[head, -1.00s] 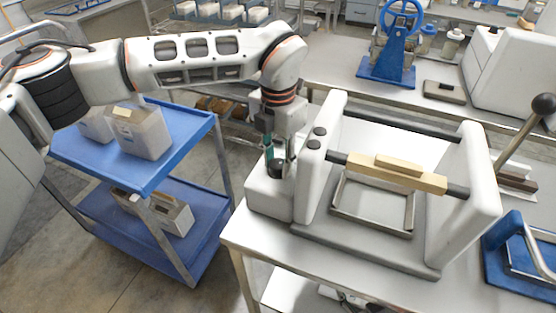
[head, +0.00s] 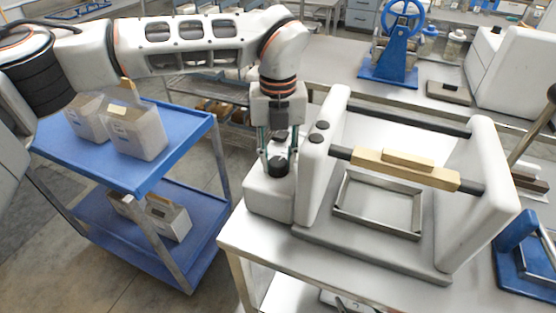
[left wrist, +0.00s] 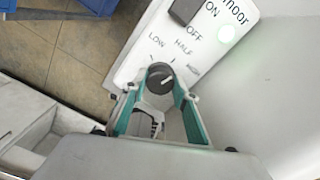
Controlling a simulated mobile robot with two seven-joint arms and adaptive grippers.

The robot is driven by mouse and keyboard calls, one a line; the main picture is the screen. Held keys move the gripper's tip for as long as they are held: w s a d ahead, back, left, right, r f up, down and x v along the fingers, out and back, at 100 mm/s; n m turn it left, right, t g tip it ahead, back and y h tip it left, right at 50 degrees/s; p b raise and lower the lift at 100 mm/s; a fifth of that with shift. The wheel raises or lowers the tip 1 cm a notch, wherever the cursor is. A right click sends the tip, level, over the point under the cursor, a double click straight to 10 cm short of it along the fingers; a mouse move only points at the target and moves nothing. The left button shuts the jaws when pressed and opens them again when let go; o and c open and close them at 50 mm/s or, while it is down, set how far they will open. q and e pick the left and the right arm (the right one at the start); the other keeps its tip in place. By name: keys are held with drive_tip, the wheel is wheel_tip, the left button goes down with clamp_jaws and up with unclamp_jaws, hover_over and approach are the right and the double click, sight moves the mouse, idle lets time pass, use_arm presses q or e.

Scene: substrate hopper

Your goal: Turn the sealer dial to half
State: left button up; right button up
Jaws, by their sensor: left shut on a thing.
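The sealer (head: 478,190) stands on the steel table, with its white control box (head: 262,197) at its left end. The black dial (left wrist: 160,78) is on this box, marked LOW, HALF and HIGH. Its white pointer line aims to the right, seemingly nearer HIGH than HALF. My left gripper (left wrist: 158,92) points down at the box and is shut on the dial, one teal finger on each side. It also shows in the head view (head: 279,163). My right gripper is not in view.
The sealer's wooden-gripped bar (head: 405,170) is right of my gripper. A blue cart (head: 140,180) with boxes stands left.

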sight(278, 161)
use_arm(q)
drive_tip(key=shift+n, duration=1.3)
drive_tip(key=shift+r+n, duration=0.1)
drive_tip(key=shift+n, duration=0.2)
drive_tip(key=o, duration=1.1)
wheel_tip(278, 161, up, 12)
